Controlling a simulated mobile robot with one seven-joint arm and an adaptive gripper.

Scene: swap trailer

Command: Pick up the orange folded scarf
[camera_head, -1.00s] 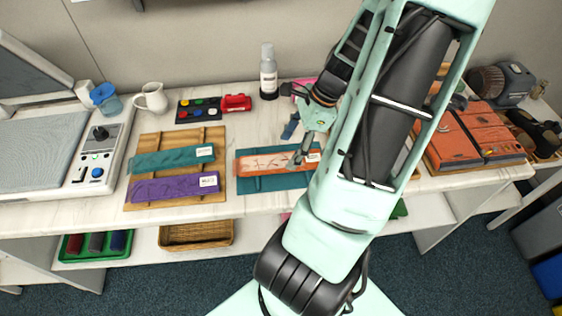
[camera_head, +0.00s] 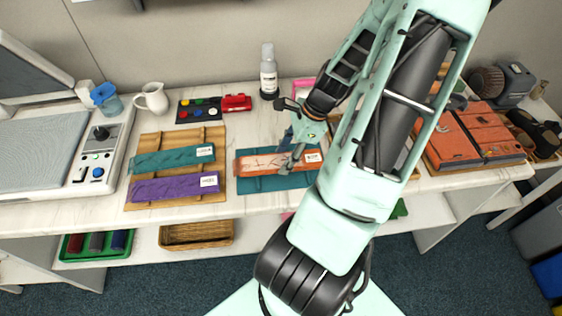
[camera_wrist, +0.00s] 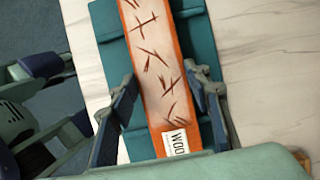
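The orange folded scarf (camera_head: 262,163), with dark twig-like marks and a white label, lies flat on a teal board (camera_head: 270,184) on the white table. In the wrist view the scarf (camera_wrist: 152,60) runs lengthwise through the middle, with its "WOO" label at the near end. My gripper (camera_head: 290,160) is over the scarf's right part, near the label. In the wrist view my gripper (camera_wrist: 161,84) is open, with one finger on each side of the scarf and gaps between. I cannot tell how far the fingertips are above the board.
To the left, a wooden board (camera_head: 218,138) holds a teal folded scarf (camera_head: 170,159) and a purple one (camera_head: 165,188). Behind stand a bottle (camera_head: 268,75), a red toy car (camera_head: 236,103) and a white jug (camera_head: 152,97). Orange cases (camera_head: 470,140) lie to the right.

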